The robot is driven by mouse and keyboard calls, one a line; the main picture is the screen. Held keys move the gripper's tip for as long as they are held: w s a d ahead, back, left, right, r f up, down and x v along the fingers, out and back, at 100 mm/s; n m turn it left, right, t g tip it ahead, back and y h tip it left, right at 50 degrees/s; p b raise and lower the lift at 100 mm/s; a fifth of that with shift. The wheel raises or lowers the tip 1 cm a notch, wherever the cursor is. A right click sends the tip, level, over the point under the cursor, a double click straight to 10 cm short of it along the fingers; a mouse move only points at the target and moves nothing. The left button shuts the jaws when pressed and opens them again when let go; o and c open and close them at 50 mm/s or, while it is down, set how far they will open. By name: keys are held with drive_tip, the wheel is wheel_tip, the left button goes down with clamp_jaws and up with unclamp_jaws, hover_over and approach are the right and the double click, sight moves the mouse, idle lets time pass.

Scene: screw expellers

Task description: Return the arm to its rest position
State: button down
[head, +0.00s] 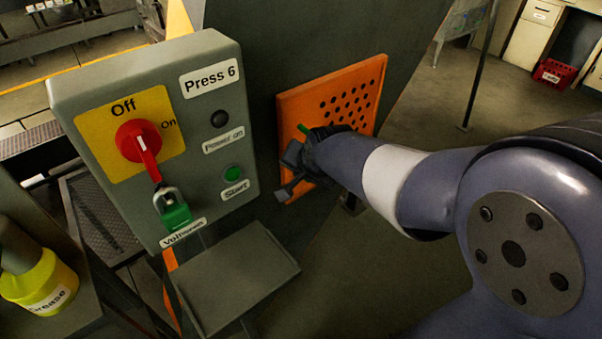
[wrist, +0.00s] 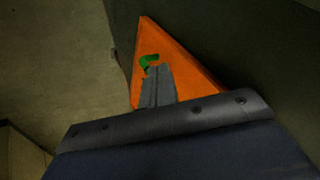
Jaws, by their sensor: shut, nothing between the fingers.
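My arm reaches in from the right in the head view. My gripper (head: 288,172) is shut and empty, in front of the orange perforated panel (head: 352,98) and right of the grey control box (head: 222,65). In the wrist view, my gripper's fingers (wrist: 158,82) are together against the orange panel (wrist: 185,65) in the background. I cannot tell whether they touch it. A small green piece (wrist: 149,62) shows by the fingertips and above the gripper in the head view (head: 304,130); what it belongs to is unclear.
The box carries a red rotary switch (head: 138,141), a green padlock (head: 175,214) below it and a green start button (head: 232,174). A grey shelf (head: 235,270) juts out below. A yellow grease container (head: 40,285) stands lower left. Open floor (head: 415,285) lies below my arm.

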drive_tip(key=shift+a+v, duration=0.2)
drive_tip(key=shift+v, duration=0.9)
